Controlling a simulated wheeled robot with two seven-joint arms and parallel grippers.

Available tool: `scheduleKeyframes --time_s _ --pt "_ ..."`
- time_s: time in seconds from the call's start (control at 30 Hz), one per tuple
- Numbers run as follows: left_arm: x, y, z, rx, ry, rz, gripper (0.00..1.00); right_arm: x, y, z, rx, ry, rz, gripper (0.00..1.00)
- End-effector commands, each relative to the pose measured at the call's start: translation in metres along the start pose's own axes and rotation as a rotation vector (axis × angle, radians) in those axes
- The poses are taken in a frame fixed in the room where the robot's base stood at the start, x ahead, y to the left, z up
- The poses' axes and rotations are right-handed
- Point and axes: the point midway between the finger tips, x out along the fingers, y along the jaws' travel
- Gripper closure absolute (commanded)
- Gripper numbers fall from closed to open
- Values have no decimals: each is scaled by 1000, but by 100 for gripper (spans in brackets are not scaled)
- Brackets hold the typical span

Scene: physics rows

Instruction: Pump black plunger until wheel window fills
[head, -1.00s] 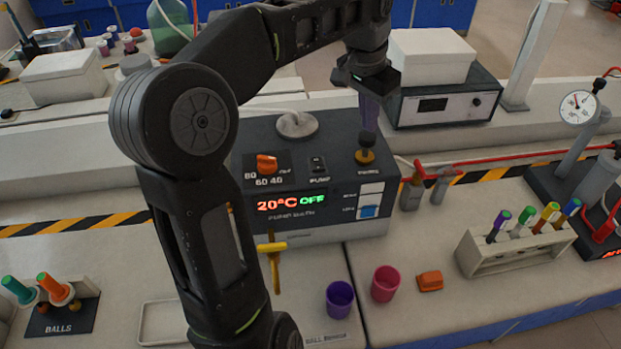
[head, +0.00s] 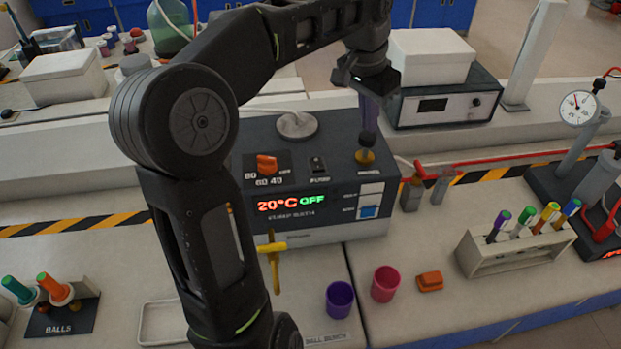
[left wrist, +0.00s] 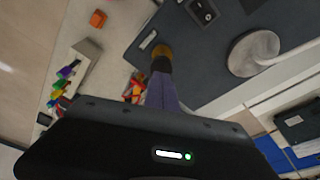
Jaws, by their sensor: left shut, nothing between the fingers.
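The black plunger (head: 367,140) stands upright in a brass collar (head: 365,156) on top of the dark pump bath (head: 335,140). My left gripper (head: 369,126) is shut and empty, its purple fingers pointing down right at the plunger's knob. Whether they touch it is hard to tell. In the left wrist view the fingers (left wrist: 160,84) line up with the black knob (left wrist: 161,66) and its collar (left wrist: 162,51). The bath's front has two small windows, an upper white one (head: 371,189) and a lower blue one (head: 369,212); their labels are unreadable. My right gripper is out of view.
The bath has an orange dial (head: 266,164), a pump switch (head: 318,165) and a display (head: 290,202) reading 20°C OFF. A purple cup (head: 340,300), a pink cup (head: 386,284) and a tube rack (head: 515,253) stand in front. A box-topped device (head: 440,105) stands close behind.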

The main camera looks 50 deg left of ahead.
Motion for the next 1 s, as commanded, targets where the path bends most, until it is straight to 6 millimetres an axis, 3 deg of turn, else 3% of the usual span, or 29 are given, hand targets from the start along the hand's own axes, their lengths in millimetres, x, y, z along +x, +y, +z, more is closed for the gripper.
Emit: scheduleKeyframes --time_s 0.47,1.0 --pt "1 0 0 0 0 0 100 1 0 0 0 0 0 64" --pt "21 0 5 0 -1 0 100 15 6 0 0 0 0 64"
